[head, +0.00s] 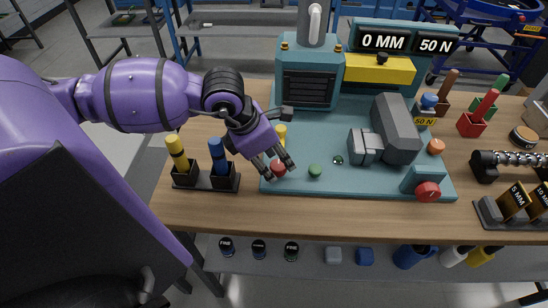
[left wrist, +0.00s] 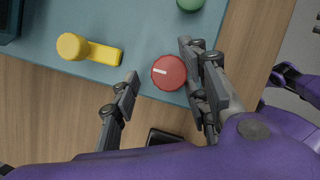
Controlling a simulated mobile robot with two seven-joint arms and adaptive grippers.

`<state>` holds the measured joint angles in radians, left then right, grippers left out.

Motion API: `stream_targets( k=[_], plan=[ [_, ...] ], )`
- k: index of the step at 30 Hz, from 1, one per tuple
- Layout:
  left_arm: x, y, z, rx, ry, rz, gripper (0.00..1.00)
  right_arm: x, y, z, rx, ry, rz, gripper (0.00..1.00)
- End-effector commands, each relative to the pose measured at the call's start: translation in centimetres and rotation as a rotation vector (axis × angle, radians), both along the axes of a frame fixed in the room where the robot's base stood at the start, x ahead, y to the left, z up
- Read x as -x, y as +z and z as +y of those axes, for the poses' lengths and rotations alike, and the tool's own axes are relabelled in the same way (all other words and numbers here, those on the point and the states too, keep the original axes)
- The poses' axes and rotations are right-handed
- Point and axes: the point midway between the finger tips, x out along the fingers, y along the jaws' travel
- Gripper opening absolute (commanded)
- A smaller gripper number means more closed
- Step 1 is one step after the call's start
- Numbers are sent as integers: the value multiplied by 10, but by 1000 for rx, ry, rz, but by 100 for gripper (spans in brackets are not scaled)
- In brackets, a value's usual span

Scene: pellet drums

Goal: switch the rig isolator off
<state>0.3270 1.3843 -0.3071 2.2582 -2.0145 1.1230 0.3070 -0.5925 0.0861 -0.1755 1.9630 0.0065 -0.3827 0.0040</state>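A round red knob (head: 278,167) with a white pointer line sits at the front left corner of the teal rig base (head: 245,0). It also shows in the left wrist view (left wrist: 170,73), its line lying nearly crosswise. I see no label naming it the isolator. My left gripper (head: 280,173) is open, its fingers on either side of the red knob, with a gap to at least one finger; in the left wrist view (left wrist: 158,62) nothing is held. Another larger red knob (head: 428,191) is at the front right corner. A purple and dark part, perhaps my right gripper, shows at the wrist view's right edge.
A yellow handle (left wrist: 88,49) lies behind the knob and a green button (head: 315,171) to its right. A rack with yellow and blue handles (head: 218,181) stands left of the rig. A grey clamp block (head: 396,130) stands on the base.

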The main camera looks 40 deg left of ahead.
Motion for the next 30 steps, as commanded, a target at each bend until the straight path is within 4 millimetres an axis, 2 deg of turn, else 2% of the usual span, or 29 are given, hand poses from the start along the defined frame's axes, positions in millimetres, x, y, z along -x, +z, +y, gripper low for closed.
stream_targets(
  k=[13, 17, 30],
  plan=[
    [2, -1, -3, 6, -4, 2, 41, 1, -1, -1, 0, -1, 2, 40],
    [4, 4, -1, 5, -4, 4, 41, 2, -2, -1, 1, -2, 4, 40],
    [30, 74, 16, 3, -1, 5, 41, 1, -1, 0, -1, -1, 1, 40]
  ],
)
